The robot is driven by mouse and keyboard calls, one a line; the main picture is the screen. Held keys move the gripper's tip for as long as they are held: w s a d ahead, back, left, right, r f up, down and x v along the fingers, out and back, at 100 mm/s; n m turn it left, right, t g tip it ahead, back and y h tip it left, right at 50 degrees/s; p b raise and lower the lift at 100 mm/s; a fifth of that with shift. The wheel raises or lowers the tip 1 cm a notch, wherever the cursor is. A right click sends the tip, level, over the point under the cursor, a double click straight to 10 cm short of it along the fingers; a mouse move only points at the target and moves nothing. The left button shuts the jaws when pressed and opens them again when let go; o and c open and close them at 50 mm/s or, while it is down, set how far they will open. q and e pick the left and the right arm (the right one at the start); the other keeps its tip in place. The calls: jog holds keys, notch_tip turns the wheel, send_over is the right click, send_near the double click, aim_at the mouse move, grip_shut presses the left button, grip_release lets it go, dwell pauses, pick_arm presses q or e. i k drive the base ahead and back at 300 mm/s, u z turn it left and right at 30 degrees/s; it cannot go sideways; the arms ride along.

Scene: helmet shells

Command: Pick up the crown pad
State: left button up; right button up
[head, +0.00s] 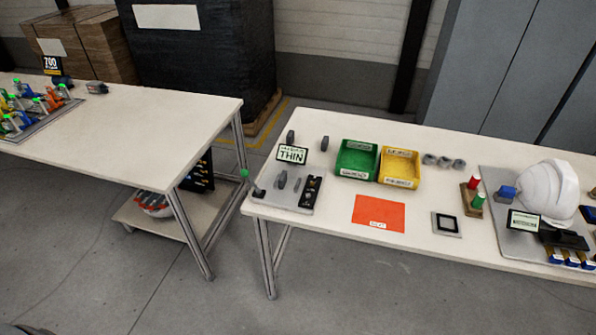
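I cannot tell for sure which thing is the crown pad. Small dark grey pad-like pieces stand on the right-hand table: one (290,137) behind the display reading THIN (292,154), another (324,143) to its right. A similar grey piece (282,180) stands upright on a grey fixture plate (302,203) at the table's left end. A white helmet shell (547,189) sits on a grey station at the right. Neither of my grippers is in view.
A green bin (356,159) and a yellow bin (399,166) stand behind an orange mat (379,213). Another table (150,130) with colourful clamps stands left, with floor between the tables.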

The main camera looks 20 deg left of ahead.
aim_at(282, 179)
jog(key=u, duration=0.35)
jog(key=i, duration=0.6)
jog(key=u, duration=0.6)
